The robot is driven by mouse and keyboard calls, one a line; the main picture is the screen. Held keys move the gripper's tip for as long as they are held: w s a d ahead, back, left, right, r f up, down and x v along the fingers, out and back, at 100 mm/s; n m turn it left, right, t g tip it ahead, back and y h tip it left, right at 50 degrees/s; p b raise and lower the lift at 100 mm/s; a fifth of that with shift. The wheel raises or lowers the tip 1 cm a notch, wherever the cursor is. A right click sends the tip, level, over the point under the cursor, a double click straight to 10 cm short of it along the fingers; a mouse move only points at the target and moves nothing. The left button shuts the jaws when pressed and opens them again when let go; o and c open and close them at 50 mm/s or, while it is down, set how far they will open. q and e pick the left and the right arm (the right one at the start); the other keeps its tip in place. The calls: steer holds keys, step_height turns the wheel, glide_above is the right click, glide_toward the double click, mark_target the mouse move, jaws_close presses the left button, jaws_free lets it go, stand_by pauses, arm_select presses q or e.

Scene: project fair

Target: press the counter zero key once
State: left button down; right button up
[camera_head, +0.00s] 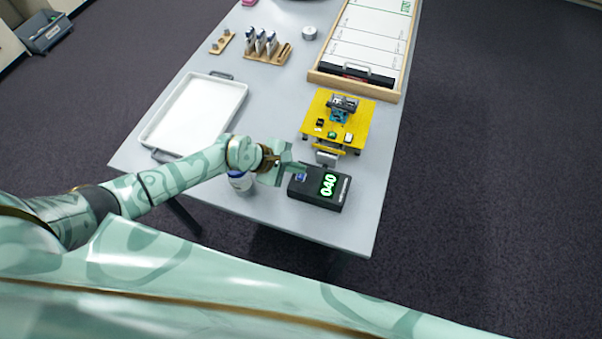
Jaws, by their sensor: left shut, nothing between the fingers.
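The counter (340,194) is a black box near the front edge of the grey table, with a green display (328,185) reading what looks like 040. A small blue-and-white key (300,177) shows on its left part, partly near my fingers. My left gripper (303,167) reaches in from the left with its fingers shut and empty, its tips at the counter's back left, close to the key. I cannot tell whether the tips touch the key. My right gripper is not in view.
A yellow platform (353,107) with small devices stands just behind the counter. A white tray (194,113) lies at the left, and a blue-and-white container (240,182) stands below my left wrist. A wooden-framed board (374,40) and a wooden rack (268,54) are farther back.

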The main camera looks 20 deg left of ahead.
mark_target(297, 177)
arm_select(q)
steer(key=shift+f, duration=0.15)
steer(key=shift+f+b, duration=0.3)
steer(key=shift+b, duration=0.1)
steer(key=shift+f+b, duration=0.3)
steer(key=shift+f, duration=0.05)
stand_by(0.7)
steer(key=shift+r, duration=0.15)
steer(key=shift+r+p, duration=0.65)
steer(key=shift+r, duration=0.1)
step_height(297, 177, up, 5)
steer(key=p, duration=0.4)
stand_by(0.4)
